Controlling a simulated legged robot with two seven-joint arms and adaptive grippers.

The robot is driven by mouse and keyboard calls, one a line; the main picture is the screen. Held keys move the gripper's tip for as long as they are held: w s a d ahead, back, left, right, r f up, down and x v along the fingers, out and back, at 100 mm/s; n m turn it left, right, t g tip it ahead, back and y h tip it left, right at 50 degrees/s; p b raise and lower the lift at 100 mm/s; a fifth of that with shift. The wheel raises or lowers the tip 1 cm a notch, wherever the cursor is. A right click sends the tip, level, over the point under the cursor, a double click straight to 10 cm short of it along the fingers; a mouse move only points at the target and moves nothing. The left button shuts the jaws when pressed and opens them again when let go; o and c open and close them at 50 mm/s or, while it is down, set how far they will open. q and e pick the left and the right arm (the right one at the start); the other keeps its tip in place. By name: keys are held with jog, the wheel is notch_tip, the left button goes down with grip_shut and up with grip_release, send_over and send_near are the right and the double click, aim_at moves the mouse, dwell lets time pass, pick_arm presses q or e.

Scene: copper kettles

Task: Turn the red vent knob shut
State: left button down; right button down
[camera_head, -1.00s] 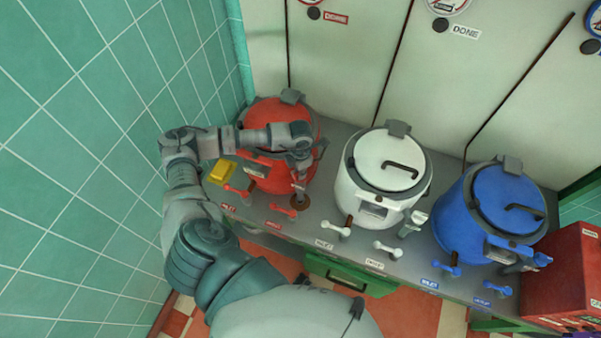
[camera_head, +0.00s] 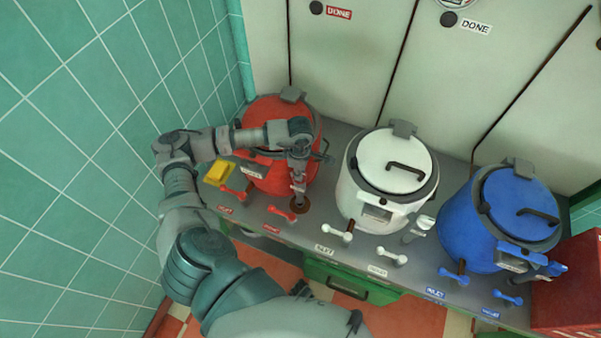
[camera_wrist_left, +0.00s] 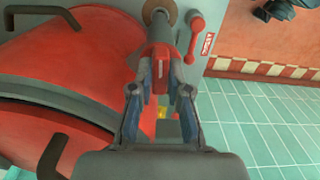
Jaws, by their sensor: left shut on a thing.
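The red kettle (camera_head: 283,176) stands at the left end of the grey bench (camera_head: 335,212). My left gripper (camera_head: 299,188) points down at its front right. In the left wrist view my left gripper (camera_wrist_left: 160,88) is shut on the red vent knob (camera_wrist_left: 160,60), with one finger on each side. The knob sits by a brown round fitting (camera_wrist_left: 156,12); the brown fitting also shows on the bench in the head view (camera_head: 300,206). The fingers hide part of the knob, so its angle is hard to read. My right gripper is not seen.
Close to the gripper are a red lever (camera_head: 282,213) and another red lever (camera_head: 233,194). A yellow block (camera_head: 217,173) lies left of the kettle. A white kettle (camera_head: 365,198) and a blue kettle (camera_head: 465,232) stand to the right. A tiled wall (camera_head: 70,170) bounds the left.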

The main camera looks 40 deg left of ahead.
pick_arm(q)
jog(key=shift+w+m, duration=0.1)
jog(key=shift+m, duration=0.3)
jog(key=c, duration=1.1)
grip_release()
jog(key=shift+a, duration=0.1)
notch_tip(320, 180, up, 12)
jog(key=shift+w+f, duration=0.1)
jog(key=shift+a, duration=0.1)
